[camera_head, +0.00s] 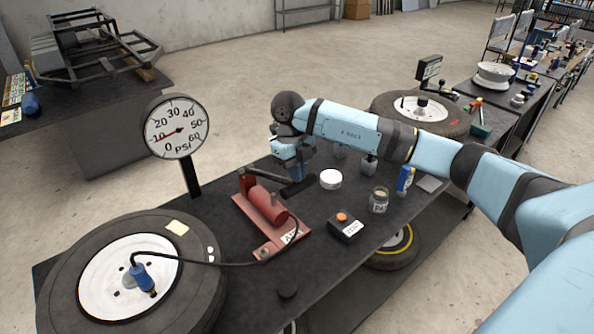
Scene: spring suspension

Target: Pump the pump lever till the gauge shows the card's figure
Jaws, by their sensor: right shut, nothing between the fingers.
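The red foot-style pump (268,212) stands on the dark table, and its hose runs to a blue chuck (143,277) on the left tyre's wheel. The pump lever (298,187) is a dark bar with a black grip, low behind the pump. My right gripper (297,178) is shut and empty, its fingertips at or just above the grip; I cannot tell whether they touch. The round gauge (178,128) stands on a post, its red needle close to 10 PSI. A black card sign (429,67) stands at the back right; its figure is too small to read. My left gripper is out of view.
The left tyre (196,290) and another tyre (440,122) flank the work area. A white tin (331,179), a glass jar (379,200), a blue can (404,180) and a black box with an orange button (345,226) stand right of the pump.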

